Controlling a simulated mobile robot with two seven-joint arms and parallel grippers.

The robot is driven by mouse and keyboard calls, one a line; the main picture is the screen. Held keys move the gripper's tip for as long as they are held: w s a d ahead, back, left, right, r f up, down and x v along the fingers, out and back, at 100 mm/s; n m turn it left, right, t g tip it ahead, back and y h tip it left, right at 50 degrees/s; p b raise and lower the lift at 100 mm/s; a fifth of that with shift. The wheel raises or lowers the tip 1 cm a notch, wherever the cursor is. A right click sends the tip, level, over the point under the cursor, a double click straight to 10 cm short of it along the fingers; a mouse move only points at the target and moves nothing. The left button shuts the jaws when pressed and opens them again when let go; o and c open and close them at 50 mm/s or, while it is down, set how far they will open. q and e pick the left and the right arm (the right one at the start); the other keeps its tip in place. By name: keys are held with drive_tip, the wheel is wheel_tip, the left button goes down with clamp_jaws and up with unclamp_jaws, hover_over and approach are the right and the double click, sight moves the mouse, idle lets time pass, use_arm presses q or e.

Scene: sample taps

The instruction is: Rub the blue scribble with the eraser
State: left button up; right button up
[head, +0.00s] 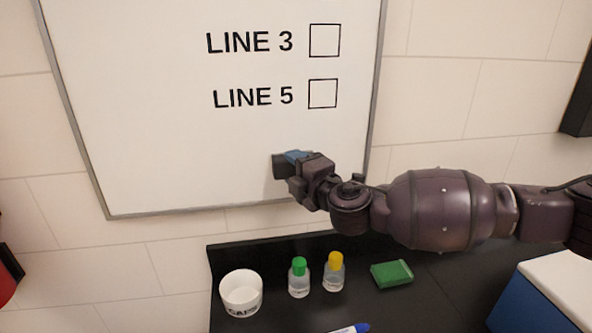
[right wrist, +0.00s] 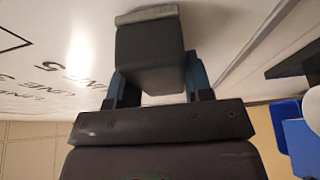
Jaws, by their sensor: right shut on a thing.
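My right gripper (head: 288,163) is shut on the eraser (head: 279,166), a dark block with a grey pad. In the right wrist view the eraser (right wrist: 150,58) sits between the two blue-tinted fingers of my right gripper (right wrist: 152,80), its pad facing the whiteboard. The eraser is at or very close to the lower right part of the whiteboard (head: 150,130); I cannot tell for sure whether it touches. I see no blue scribble on the visible board; the gripper and eraser hide a small patch. My left gripper is not in view.
The board shows "LINE 3" and "LINE 5" with empty boxes. Below, a black counter (head: 440,290) holds a white cup (head: 241,293), a green-capped bottle (head: 299,279), a yellow-capped bottle (head: 334,273), a green block (head: 391,273) and a blue marker (head: 352,328). A blue-and-white box (head: 545,290) stands right.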

drive_tip(key=shift+w, duration=0.2)
drive_tip(key=shift+w+d, duration=0.15)
drive_tip(key=shift+d, duration=0.8)
drive_tip(key=shift+w+d, duration=0.15)
drive_tip(key=shift+d, duration=0.75)
drive_tip(key=shift+w, duration=0.1)
drive_tip(key=shift+r, duration=0.1)
drive_tip(key=shift+s+a+p, duration=0.15)
drive_tip(key=shift+a+p, duration=0.05)
drive_tip(key=shift+a, duration=0.75)
drive_tip(key=shift+s+a+p, duration=0.1)
drive_tip(key=shift+a+p, duration=0.1)
drive_tip(key=shift+a, duration=0.75)
drive_tip(key=shift+c, duration=0.2)
drive_tip(key=shift+s, duration=0.1)
